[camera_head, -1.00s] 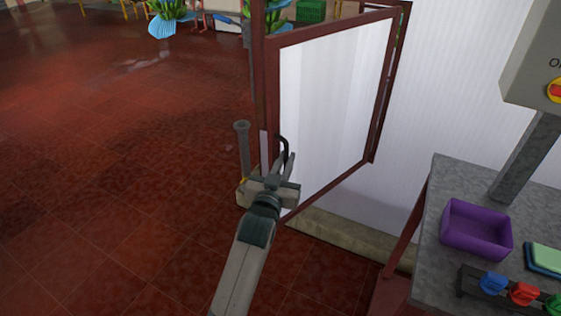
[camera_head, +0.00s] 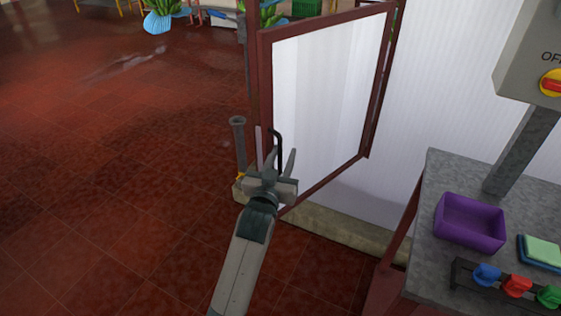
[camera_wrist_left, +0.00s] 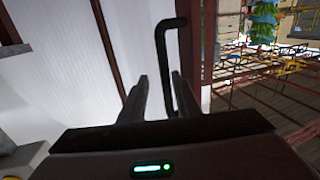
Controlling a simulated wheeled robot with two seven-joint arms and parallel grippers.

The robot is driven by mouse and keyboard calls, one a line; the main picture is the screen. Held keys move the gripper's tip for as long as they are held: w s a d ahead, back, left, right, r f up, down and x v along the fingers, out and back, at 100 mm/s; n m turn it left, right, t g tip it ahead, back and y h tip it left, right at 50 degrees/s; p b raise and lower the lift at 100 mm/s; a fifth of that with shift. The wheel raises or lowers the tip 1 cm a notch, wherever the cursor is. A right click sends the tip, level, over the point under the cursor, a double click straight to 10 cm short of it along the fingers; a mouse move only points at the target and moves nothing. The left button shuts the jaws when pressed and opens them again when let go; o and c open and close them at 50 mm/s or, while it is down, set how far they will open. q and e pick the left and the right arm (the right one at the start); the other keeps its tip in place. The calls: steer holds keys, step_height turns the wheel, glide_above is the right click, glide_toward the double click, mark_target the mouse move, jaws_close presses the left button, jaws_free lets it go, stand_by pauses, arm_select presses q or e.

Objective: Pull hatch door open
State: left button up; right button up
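The hatch door (camera_head: 325,90) is a white panel in a dark red frame, and it stands swung outward at an angle from the white ribbed wall. Its black bar handle (camera_head: 279,145) is near the lower part of the free edge. My left gripper (camera_head: 274,158) is at the handle with its fingers spread apart. In the left wrist view, the handle (camera_wrist_left: 162,55) runs down between the two fingers (camera_wrist_left: 162,95), with gaps visible on both sides. The handle's lower end is hidden by the gripper. My right gripper is not in view.
A grey table (camera_head: 437,215) at the right carries a purple bin (camera_head: 470,222) and coloured knobs (camera_head: 516,285). A grey switch box (camera_head: 530,50) stands above it. A grey post (camera_head: 239,145) is just left of the door. Red tiled floor (camera_head: 110,180) at the left is clear.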

arm_select(q)
steer(key=shift+s, duration=0.15)
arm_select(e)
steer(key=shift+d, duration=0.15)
